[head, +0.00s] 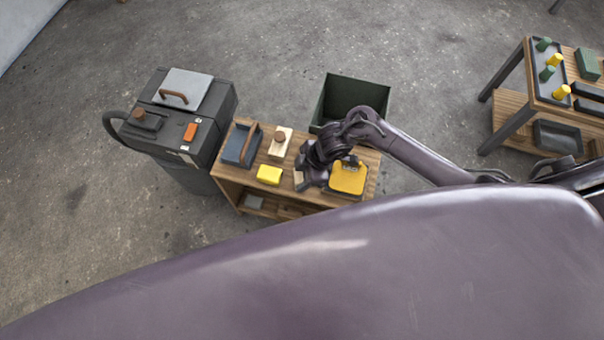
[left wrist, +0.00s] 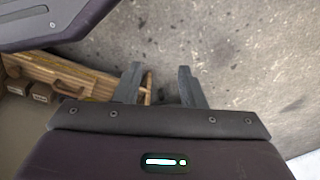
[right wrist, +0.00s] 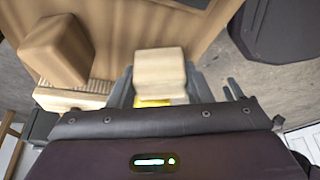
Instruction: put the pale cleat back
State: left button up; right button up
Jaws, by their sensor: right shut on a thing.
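The pale cleat (right wrist: 160,72) is a light wooden block between the fingers of my right gripper (right wrist: 159,88). In the head view my right gripper (head: 308,178) is low over the wooden bench (head: 225,172), between a yellow block (head: 269,174) and a yellow box (head: 347,179). The gripper and arm hide most of the cleat there. A bit of yellow shows below the cleat in the right wrist view. My left gripper (left wrist: 160,85) is open and empty, with grey floor beyond its fingers; it does not show in the head view.
On the bench are a blue-grey tray with a brown handle (head: 242,144) and a pale brush-like block with a brown knob (head: 280,143). A dark machine (head: 205,115) stands left. A dark green bin (head: 352,98) stands behind. Another table (head: 515,115) is at right, with open floor between.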

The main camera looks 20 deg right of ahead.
jog(key=shift+f, duration=0.15)
jog(key=o, duration=0.9)
pick_arm(q)
jog(key=shift+w+r, duration=0.15)
jog(key=shift+r, duration=0.05)
pick_arm(e)
jog(key=p+v, duration=0.1)
jog(key=v, duration=0.2)
jog(key=shift+r, duration=0.2)
pick_arm(q)
jog(key=s+a+f+p, duration=0.2)
jog(key=s+f, duration=0.2)
jog(key=s, duration=0.2)
jog(key=shift+s+f+p, duration=0.3)
jog(key=shift+p, duration=0.05)
pick_arm(e)
jog(key=v, duration=0.9)
pick_arm(q)
jog(key=shift+s, duration=0.1)
pick_arm(e)
jog(key=shift+f, duration=0.1)
